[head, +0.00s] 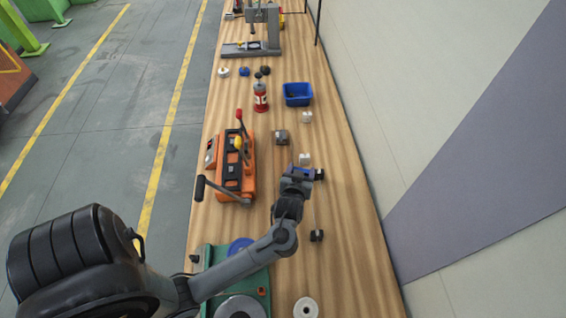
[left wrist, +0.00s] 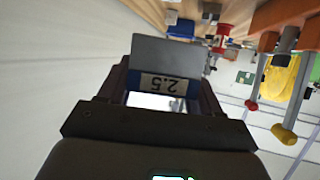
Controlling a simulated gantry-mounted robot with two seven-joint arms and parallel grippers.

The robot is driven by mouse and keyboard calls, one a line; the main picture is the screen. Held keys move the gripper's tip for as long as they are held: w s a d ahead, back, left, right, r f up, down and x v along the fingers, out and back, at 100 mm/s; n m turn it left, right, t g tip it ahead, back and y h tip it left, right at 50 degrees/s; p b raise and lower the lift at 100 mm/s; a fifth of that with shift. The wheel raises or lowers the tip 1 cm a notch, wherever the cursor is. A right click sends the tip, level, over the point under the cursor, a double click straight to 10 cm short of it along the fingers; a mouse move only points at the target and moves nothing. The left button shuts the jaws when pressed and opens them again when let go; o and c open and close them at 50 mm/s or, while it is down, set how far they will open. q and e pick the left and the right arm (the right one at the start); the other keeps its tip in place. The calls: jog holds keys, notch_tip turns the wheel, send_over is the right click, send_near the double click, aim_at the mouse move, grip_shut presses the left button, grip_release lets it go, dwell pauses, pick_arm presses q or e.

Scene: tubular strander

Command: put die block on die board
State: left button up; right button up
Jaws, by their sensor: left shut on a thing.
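My left gripper (head: 300,174) is above the wooden bench, in front of the orange machine's right side. It is shut on a die block (left wrist: 165,84), a grey piece with a blue-edged label reading 2.5, upside down in the left wrist view. In the head view the block is mostly hidden by the gripper; a blue bit shows there. I cannot tell for sure which thing is the die board. My right gripper is not in view.
An orange lever machine (head: 235,170) stands left of the gripper. The bench's right strip is clear.

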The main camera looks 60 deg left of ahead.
pick_arm(q)
jog(key=s+a+f+n+g+y+p, duration=0.4)
jog(key=s+a+f+n+g+p, duration=0.15)
jog(key=s+a+n+g, duration=0.3)
jog(key=w+d+r+p, duration=0.1)
jog(key=w+r, duration=0.2)
jog(key=w, duration=0.3)
jog(key=shift+d+r, duration=0.15)
jog(key=shift+r, duration=0.2)
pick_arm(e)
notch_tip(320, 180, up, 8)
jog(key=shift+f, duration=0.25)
